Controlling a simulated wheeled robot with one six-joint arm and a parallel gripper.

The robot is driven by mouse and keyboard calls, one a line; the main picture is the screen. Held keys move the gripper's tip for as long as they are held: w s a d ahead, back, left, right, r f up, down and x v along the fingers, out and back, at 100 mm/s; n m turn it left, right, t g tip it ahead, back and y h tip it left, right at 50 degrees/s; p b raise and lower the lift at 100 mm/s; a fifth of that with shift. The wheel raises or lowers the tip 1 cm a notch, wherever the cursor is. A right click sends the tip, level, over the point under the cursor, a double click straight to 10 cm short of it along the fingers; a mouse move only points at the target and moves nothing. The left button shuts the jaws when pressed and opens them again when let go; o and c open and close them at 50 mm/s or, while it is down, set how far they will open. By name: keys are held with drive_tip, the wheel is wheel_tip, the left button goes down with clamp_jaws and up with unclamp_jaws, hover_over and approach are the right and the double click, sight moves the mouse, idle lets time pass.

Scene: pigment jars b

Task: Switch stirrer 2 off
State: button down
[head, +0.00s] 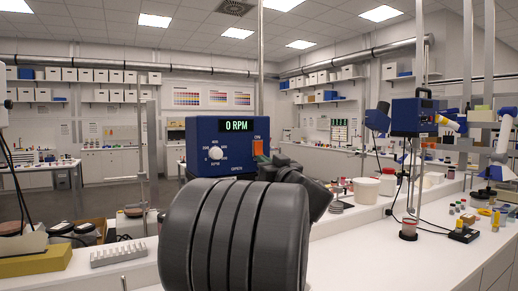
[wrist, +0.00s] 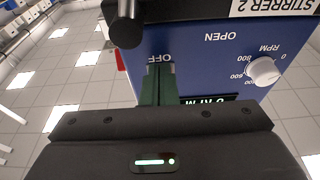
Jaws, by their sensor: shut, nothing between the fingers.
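Stirrer 2 is a blue box (head: 216,148) in the middle of the head view, behind my dark arm. Its display (head: 234,126) reads 0 RPM, and a white knob (head: 216,153) sits below it. In the wrist view the box (wrist: 200,55) appears upside down with its STIRRER 2 label (wrist: 275,8), knob (wrist: 263,71) and an OFF marking (wrist: 160,58). My gripper (wrist: 158,70) is shut and empty, its green fingertips at the panel beside the OFF marking. They hide the switch there; I cannot tell whether they touch it. A small orange patch (head: 258,147) shows at the box's right edge.
A black cylindrical part (wrist: 127,24) juts out close to the fingers. Another blue stirrer (head: 414,117) stands at right on the white bench (head: 365,250). White tubs (head: 366,190) stand behind. A grey rack (head: 118,254) is at left.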

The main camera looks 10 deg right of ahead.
drive_tip(key=shift+w+a+r, duration=0.1)
drive_tip(key=shift+w, duration=0.05)
drive_tip(key=v, duration=1.7)
drive_tip(key=shift+s+r+b, duration=0.3)
drive_tip(key=shift+s+b, duration=0.05)
drive_tip(key=shift+b, duration=0.05)
drive_tip(key=p+x, duration=0.1)
drive_tip(key=x, duration=1.4)
drive_tip(key=shift+w, duration=0.2)
drive_tip(key=shift+s+p, duration=0.1)
drive_tip(key=shift+p, duration=0.2)
